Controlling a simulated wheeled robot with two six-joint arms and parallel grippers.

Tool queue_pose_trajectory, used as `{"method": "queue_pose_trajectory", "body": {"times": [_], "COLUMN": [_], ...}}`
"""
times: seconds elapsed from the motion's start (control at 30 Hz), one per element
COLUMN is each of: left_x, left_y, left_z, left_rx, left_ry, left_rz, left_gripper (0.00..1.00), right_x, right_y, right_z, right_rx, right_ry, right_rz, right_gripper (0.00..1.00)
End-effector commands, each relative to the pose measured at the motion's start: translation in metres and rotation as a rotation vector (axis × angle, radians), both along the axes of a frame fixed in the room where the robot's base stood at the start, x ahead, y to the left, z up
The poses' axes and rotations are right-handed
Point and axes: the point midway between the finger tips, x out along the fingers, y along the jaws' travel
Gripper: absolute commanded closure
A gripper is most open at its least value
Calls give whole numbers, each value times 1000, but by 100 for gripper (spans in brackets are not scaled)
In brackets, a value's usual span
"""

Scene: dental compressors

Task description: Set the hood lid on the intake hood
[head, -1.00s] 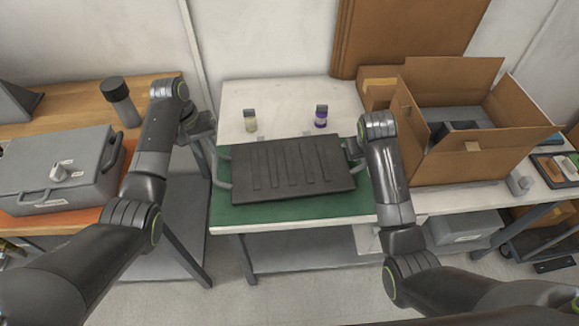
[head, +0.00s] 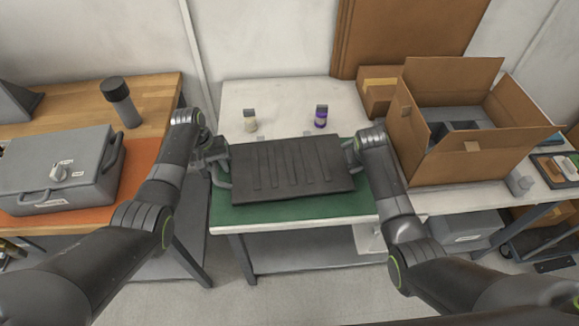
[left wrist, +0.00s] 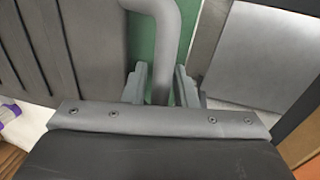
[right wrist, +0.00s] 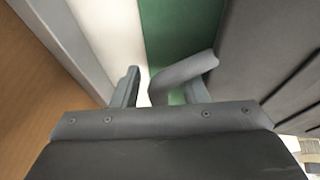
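A dark ribbed slab (head: 290,170) with a grey bent handle at each end, seemingly the hood lid, lies level over the green mat (head: 290,212) on the middle table. I cannot tell whether the intake hood is under it. My left gripper (head: 217,168) is at the slab's left handle; in the left wrist view its open fingers (left wrist: 160,88) stand either side of that handle (left wrist: 158,60), with gaps. My right gripper (head: 349,160) is at the right end; in the right wrist view its open fingers (right wrist: 162,90) straddle the right handle (right wrist: 182,75).
Two small bottles, one pale (head: 250,124) and one purple (head: 321,119), stand behind the slab. An open cardboard box (head: 460,145) is close to the right arm. A grey case (head: 60,170) sits on the left table, near the left arm.

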Motion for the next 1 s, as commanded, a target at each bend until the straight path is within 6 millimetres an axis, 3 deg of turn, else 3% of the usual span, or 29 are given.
{"method": "queue_pose_trajectory", "body": {"times": [0.1,0.3,0.4,1.0], "left_x": [0,0,0,0], "left_y": [0,0,0,0], "left_z": [0,0,0,0], "left_rx": [0,0,0,0], "left_ry": [0,0,0,0], "left_rz": [0,0,0,0], "left_gripper": [76,100,100,100], "right_x": [0,0,0,0], "right_y": [0,0,0,0], "right_z": [0,0,0,0], "right_rx": [0,0,0,0], "right_ry": [0,0,0,0], "right_rz": [0,0,0,0], "right_gripper": [62,88,100,100]}}
